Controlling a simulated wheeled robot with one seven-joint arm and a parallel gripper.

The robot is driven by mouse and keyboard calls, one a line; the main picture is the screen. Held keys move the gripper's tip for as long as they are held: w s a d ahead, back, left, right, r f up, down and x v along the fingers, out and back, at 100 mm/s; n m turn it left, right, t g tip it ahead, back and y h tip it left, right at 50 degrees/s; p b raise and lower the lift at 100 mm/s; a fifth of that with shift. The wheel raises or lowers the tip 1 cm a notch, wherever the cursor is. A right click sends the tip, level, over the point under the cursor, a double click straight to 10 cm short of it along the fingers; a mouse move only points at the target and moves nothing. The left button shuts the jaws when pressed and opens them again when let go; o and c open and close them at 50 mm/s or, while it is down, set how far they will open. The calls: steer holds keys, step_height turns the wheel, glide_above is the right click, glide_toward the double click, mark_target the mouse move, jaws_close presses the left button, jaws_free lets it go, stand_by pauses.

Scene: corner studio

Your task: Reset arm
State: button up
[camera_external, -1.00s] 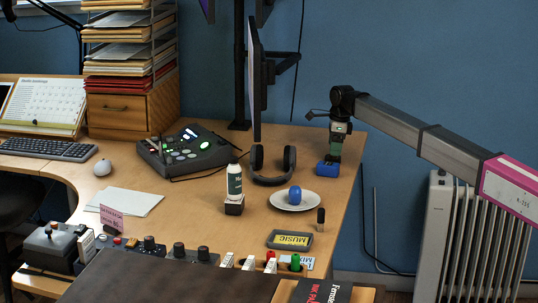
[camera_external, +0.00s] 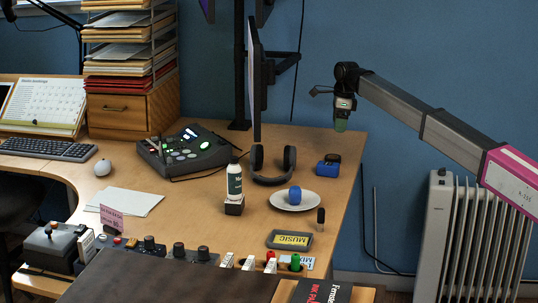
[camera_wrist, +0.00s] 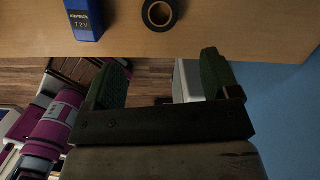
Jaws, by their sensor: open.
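My gripper (camera_external: 341,124) is raised above the right part of the wooden desk, near its back edge, with nothing between its fingers. In the wrist view its two green fingers (camera_wrist: 160,84) are spread apart and empty. My arm reaches in from the right. A blue battery-like block (camera_external: 327,169) stands on the desk below my gripper, with a dark round item at its back. In the wrist view the blue block (camera_wrist: 84,18) lies at the top left, and a black tape roll (camera_wrist: 160,13) lies to its right, apart from it.
A white plate (camera_external: 282,203) with a blue object (camera_external: 295,195), headphones (camera_external: 273,164), a white bottle (camera_external: 234,180) on a dark block, and a MUSIC tray (camera_external: 289,240) stand nearby. A monitor (camera_external: 254,80) rises behind. A white radiator (camera_external: 475,240) stands right of the desk.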

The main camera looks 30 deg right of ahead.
steer(key=s+f+n, duration=0.8)
steer(key=s+f, duration=0.2)
steer(key=s, duration=0.7)
steer(key=s+d+f+n, duration=0.1)
steer(key=s+f+n, duration=0.7)
steer(key=s, duration=1)
steer(key=s+f+n+h, duration=0.1)
steer(key=s+f+n, duration=0.7)
steer(key=s+f, duration=0.4)
steer(key=s, duration=0.5)
steer(key=shift+s+d+f+g, duration=0.15)
steer(key=shift+d+f+g, duration=0.15)
